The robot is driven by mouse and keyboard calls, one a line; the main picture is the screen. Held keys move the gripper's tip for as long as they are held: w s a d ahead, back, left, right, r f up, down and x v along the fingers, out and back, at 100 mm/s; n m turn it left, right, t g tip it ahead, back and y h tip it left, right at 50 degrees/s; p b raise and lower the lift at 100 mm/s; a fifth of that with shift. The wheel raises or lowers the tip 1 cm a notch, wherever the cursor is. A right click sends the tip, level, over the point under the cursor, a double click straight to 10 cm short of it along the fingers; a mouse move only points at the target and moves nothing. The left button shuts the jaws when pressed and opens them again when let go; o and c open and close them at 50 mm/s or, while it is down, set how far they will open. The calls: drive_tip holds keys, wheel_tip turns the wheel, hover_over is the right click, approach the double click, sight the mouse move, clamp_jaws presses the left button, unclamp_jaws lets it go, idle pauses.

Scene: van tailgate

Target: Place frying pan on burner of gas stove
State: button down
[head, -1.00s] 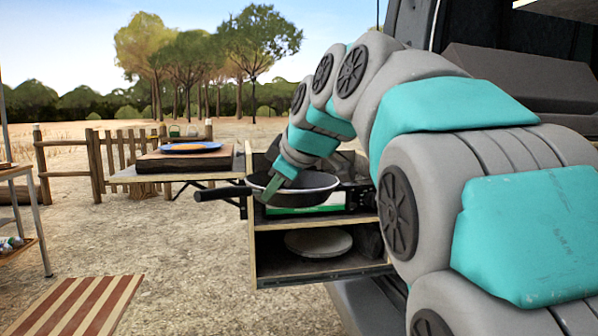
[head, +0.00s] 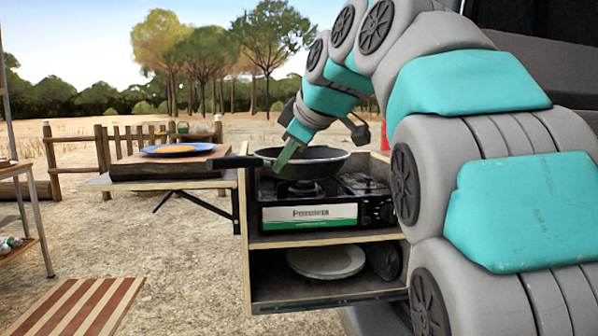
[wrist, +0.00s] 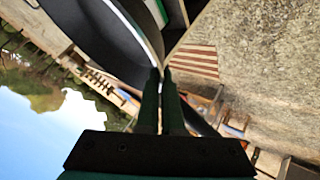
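The dark frying pan (head: 318,166) is in the head view, raised above the gas stove (head: 312,213), its handle (head: 238,162) pointing left. A burner (head: 300,188) shows below the pan, with a gap between them. My gripper (head: 285,158) is at the pan's left rim near the handle. In the wrist view my gripper's (wrist: 163,75) fingers are close together at the rim of the pan (wrist: 100,40), shut on it. The pan looks about level. Part of the stove's right side is behind my arm.
The stove sits on the upper shelf of a wooden cabinet (head: 245,240). A pale plate (head: 326,262) lies on the lower shelf. At left, a fold-out shelf (head: 100,184) holds a board (head: 150,170) and a blue plate (head: 180,150). A striped mat (head: 80,305) lies on the ground.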

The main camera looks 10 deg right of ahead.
drive_tip(key=w+d+p, duration=0.1)
drive_tip(key=w, duration=0.3)
drive_tip(key=w+d+p, duration=0.1)
drive_tip(key=w, duration=0.4)
drive_tip(key=w+d+f+p, duration=0.1)
drive_tip(key=w, duration=0.3)
drive_tip(key=shift+w+f, duration=0.1)
drive_tip(key=shift+w, duration=0.2)
drive_tip(key=shift+w+f, duration=0.1)
drive_tip(key=shift+w, duration=0.1)
drive_tip(key=shift+f, duration=1.7)
drive_tip(key=c, duration=1.1)
unclamp_jaws()
drive_tip(key=shift+o, duration=0.2)
drive_tip(key=shift+s, duration=0.1)
drive_tip(key=v, duration=1.1)
drive_tip(key=shift+s+d+r+b, duration=0.15)
drive_tip(key=shift+s+r+b, duration=0.15)
drive_tip(key=shift+b, duration=0.1)
drive_tip(key=shift+f, duration=0.1)
